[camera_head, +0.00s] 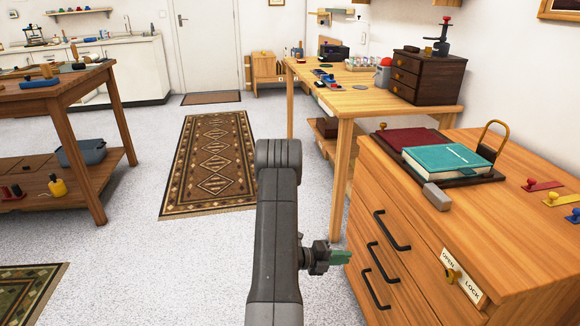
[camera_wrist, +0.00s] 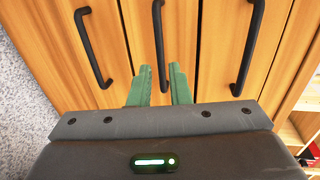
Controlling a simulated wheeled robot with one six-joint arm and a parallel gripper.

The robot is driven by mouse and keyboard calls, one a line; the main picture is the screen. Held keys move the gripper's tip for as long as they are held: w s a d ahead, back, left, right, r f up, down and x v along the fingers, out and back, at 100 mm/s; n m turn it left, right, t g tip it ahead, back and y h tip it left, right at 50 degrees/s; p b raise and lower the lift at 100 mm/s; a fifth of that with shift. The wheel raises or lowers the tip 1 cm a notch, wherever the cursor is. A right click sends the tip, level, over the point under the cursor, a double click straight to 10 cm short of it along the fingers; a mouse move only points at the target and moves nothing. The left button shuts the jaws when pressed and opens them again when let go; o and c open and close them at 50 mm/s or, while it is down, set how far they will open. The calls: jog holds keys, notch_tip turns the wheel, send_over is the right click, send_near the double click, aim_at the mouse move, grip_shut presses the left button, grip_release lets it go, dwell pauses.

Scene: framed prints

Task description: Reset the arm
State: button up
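My gripper (camera_head: 340,257) is in front of the wooden drawer cabinet (camera_head: 362,195), left of its drawer handles in the head view. In the wrist view, its two green fingers (camera_wrist: 161,85) are apart with a narrow gap and hold nothing that I can see. The middle black handle (camera_wrist: 158,45) shows beyond and between the fingertips. The head view shows this handle (camera_head: 383,262) clear of the fingers. My grey arm reaches up through the middle of the head view.
A teal book (camera_head: 447,160), a grey block (camera_head: 437,197) and colored hooks (camera_head: 543,185) are on the cabinet top. A wooden workbench (camera_head: 345,100) stands behind. A brown table (camera_head: 50,95) is at left. Open floor and a patterned rug (camera_head: 212,165) lie between.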

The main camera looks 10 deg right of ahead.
aim_at(375, 256)
jog(key=b+x, duration=0.3)
jog(key=x, duration=0.9)
jog(key=shift+s+d+f, duration=0.1)
jog(key=shift+d, duration=0.1)
jog(key=shift+a, duration=0.15)
